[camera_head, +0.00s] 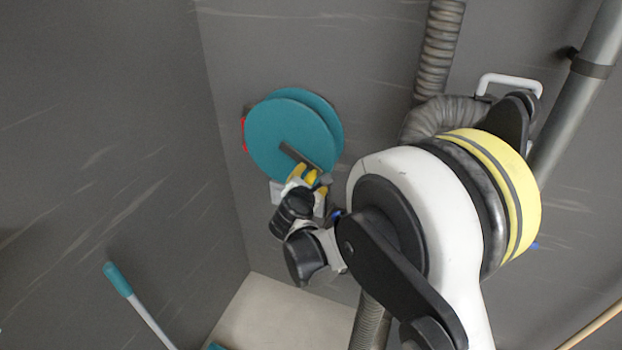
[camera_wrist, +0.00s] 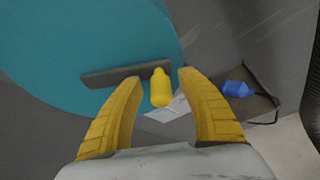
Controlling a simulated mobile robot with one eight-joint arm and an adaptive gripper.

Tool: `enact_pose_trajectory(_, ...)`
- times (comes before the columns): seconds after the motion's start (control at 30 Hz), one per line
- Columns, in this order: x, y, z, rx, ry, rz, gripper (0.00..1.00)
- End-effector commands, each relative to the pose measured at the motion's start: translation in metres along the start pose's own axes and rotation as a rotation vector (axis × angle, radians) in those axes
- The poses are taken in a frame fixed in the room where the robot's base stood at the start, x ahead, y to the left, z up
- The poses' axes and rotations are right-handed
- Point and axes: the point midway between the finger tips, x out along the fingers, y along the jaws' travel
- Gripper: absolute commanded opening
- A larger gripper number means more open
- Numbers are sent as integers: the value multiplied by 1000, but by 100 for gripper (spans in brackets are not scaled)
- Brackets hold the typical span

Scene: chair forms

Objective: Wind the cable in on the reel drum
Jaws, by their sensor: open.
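The reel drum (camera_head: 285,125) is a pair of teal discs on the grey wall; its face also fills the upper left of the wrist view (camera_wrist: 85,40). A dark grey crank arm (camera_wrist: 110,75) crosses the disc and ends in a yellow knob (camera_wrist: 161,88). My gripper (camera_head: 309,181) is at the disc's lower edge. In the wrist view its yellow fingers (camera_wrist: 160,78) are open, one on each side of the knob, with gaps showing. A blue piece (camera_wrist: 236,88) lies right of the fingers, by a thin dark line that may be cable. Wound cable is hidden.
A ribbed grey hose (camera_head: 440,50) hangs on the wall right of the drum, near a white handle (camera_head: 510,82) and a grey pipe (camera_head: 580,90). A teal-gripped pole (camera_head: 118,280) stands at lower left. A pale floor patch (camera_head: 270,315) shows below.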

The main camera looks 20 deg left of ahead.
Motion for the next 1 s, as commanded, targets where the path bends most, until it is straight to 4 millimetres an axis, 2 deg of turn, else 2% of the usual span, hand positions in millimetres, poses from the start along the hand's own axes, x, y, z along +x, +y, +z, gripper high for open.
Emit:
enact_pose_trajectory(0.03,0,0,0,0,0,0,46)
enact_pose_trajectory(0.07,0,0,0,0,0,0,41)
enact_pose_trajectory(0.2,0,0,0,0,0,0,0)
enact_pose_trajectory(0.63,-3,1,7,-53,0,-24,0)
enact_pose_trajectory(1.0,-15,10,35,-310,-1,-129,0)
